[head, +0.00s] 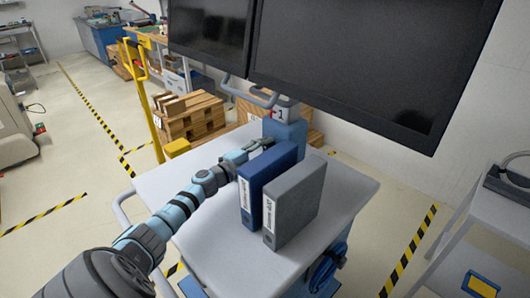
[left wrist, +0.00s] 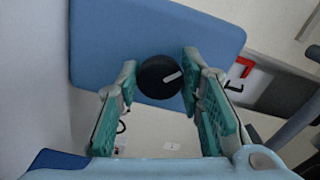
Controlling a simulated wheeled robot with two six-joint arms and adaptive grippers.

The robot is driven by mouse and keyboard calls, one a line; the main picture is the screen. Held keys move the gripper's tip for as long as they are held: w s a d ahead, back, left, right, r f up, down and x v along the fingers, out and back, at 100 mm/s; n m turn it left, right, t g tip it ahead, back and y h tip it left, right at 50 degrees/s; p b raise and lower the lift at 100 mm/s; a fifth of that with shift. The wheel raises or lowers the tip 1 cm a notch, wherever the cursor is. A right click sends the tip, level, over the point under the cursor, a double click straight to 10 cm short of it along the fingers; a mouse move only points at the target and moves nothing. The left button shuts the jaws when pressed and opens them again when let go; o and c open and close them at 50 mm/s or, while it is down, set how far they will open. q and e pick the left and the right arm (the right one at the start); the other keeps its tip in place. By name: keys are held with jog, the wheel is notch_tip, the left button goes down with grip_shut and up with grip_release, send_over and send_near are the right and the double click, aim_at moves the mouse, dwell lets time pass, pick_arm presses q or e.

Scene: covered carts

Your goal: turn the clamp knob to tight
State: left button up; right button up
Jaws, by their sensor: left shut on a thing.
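The clamp knob (left wrist: 152,82) is a round black knob with a white pointer line, in front of a blue panel (left wrist: 100,40) in the left wrist view. The pointer line points right and slightly up. My left gripper (left wrist: 160,76) has one finger on each side of the knob and is shut on it. In the head view my left gripper (head: 258,147) reaches over the cart to a blue block (head: 287,131) behind the binders. The knob is hidden there. My right gripper is not in view.
A blue binder (head: 250,207) and a grey binder (head: 293,207) stand upright on the white cart top (head: 205,250), close to my left arm. Large dark screens (head: 350,60) hang above the cart. A grey cart (head: 500,225) stands at the right.

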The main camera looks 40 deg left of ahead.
pick_arm(q)
jog(key=m+b, duration=0.1)
jog(key=m, duration=0.4)
jog(key=shift+b, duration=0.4)
jog(key=shift+m+b, duration=0.6)
jog(key=shift+m, duration=1.5)
jog(key=o, duration=1.2)
jog(key=shift+c, duration=0.2)
jog(key=shift+r, duration=0.2)
